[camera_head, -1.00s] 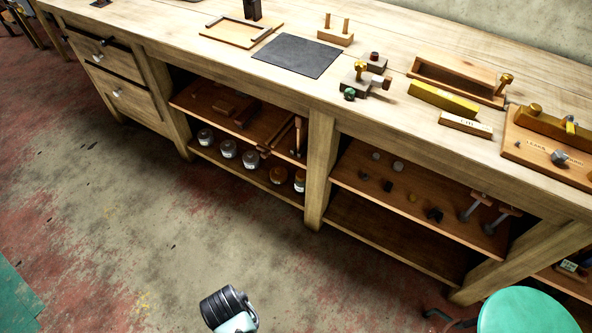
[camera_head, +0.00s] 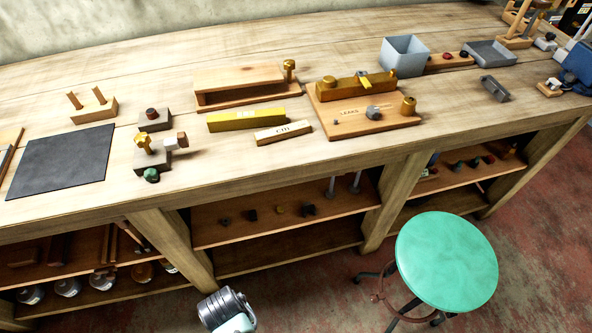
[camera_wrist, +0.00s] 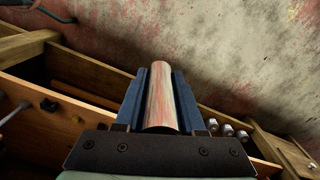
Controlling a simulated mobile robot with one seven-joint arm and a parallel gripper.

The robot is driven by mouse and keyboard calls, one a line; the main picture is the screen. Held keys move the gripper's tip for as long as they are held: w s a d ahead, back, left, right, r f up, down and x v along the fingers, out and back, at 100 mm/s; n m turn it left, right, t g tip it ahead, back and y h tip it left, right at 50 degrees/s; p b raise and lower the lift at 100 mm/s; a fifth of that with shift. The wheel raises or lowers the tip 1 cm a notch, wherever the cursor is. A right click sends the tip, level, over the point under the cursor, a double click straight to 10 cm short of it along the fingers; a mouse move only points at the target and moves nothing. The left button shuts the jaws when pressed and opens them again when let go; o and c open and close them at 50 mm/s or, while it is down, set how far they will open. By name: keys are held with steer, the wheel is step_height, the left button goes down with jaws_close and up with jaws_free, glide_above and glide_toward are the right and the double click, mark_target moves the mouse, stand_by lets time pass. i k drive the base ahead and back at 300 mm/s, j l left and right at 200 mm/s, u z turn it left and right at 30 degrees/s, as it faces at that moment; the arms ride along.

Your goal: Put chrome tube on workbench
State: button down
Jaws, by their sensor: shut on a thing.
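In the wrist view my gripper (camera_wrist: 158,108) is shut on the chrome tube (camera_wrist: 160,92), a shiny cylinder between two blue fingers that reflects the reddish floor. The tube points away from the palm. In the head view only part of my arm shows at the bottom; the fingers and tube are out of that picture. The workbench (camera_head: 240,175) is a long pale wooden bench with shelves below. In the wrist view the tube is in front of the bench's lower shelving and the floor.
A green round stool (camera_head: 447,260) stands before the bench at right. The benchtop holds a dark mat (camera_head: 60,160), a yellow block (camera_head: 255,118), a wooden board with brass parts (camera_head: 350,125) and a grey open bin (camera_head: 404,58). Bare benchtop lies along the back and front edge.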

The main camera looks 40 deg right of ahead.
mark_target(467, 97)
steer(key=i+z, duration=0.15)
steer(key=z, duration=0.35)
steer(key=i+j+z, duration=0.1)
steer(key=z, duration=0.4)
steer(key=i+j+z, duration=0.15)
steer(key=z, duration=0.3)
steer(key=i+j+z, duration=0.2)
steer(key=z, duration=0.3)
steer(key=i+j+z, duration=0.1)
steer(key=j+z, duration=0.25)
steer(key=z, duration=0.15)
steer(key=i+j+z, duration=0.1)
steer(key=j+z, duration=0.4)
steer(key=l, duration=0.15)
